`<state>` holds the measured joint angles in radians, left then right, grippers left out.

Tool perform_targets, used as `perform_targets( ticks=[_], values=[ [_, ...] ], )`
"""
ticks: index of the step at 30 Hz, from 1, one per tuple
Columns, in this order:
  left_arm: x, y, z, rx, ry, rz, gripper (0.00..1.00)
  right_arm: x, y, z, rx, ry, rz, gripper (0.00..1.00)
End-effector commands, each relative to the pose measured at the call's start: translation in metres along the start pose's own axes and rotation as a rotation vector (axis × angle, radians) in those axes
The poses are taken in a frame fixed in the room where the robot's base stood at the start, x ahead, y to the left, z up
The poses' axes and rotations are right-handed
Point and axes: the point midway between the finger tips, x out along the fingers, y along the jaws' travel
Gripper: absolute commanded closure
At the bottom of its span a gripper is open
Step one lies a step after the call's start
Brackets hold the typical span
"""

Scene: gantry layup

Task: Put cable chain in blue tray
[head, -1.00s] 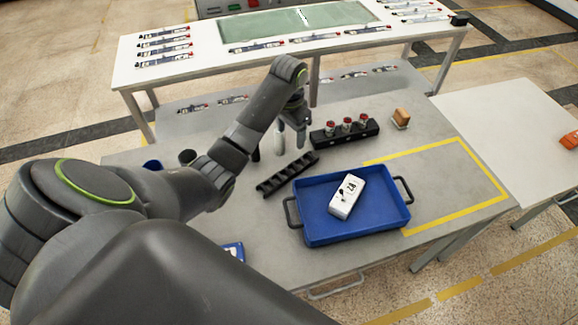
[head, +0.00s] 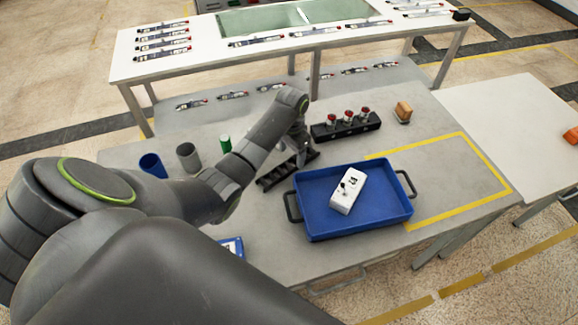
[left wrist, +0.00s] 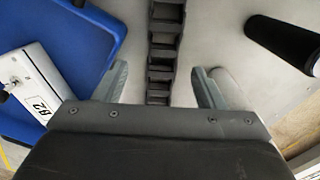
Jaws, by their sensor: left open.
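The black cable chain (head: 276,176) lies on the grey table just left of the blue tray (head: 374,222), partly hidden by my left arm in the head view. My left gripper (head: 299,157) is over the chain's far part. In the left wrist view the open fingers (left wrist: 163,88) stand on either side of the chain (left wrist: 163,60), with nothing held. The blue tray also shows at the left of the left wrist view (left wrist: 107,25). A white box with a small black part on top (head: 348,190) lies in the tray. My right gripper is not in view.
A black rack with several red-topped items (head: 345,127) stands behind the tray, with an orange-brown block (head: 403,111) to its right. A blue cup (head: 152,165), a grey cup (head: 188,157) and a green can (head: 225,144) stand at left. The yellow-outlined area right of the tray is clear.

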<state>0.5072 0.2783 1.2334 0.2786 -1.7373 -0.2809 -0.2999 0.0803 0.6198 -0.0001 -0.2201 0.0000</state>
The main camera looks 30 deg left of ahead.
Motion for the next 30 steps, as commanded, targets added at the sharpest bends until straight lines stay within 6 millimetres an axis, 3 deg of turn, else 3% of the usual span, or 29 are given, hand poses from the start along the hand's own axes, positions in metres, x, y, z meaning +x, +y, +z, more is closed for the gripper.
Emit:
perform_targets(
  ticks=[13,23,30],
  values=[
    [0.046,-0.004,0.000,0.000,-0.002,0.000,0.36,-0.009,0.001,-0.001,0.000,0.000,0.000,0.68],
    [0.051,-0.004,0.000,0.000,0.000,0.000,0.36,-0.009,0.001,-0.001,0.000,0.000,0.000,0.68],
    [0.051,-0.004,0.000,0.000,0.000,0.000,0.66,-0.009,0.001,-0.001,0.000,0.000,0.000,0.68]
  ],
)
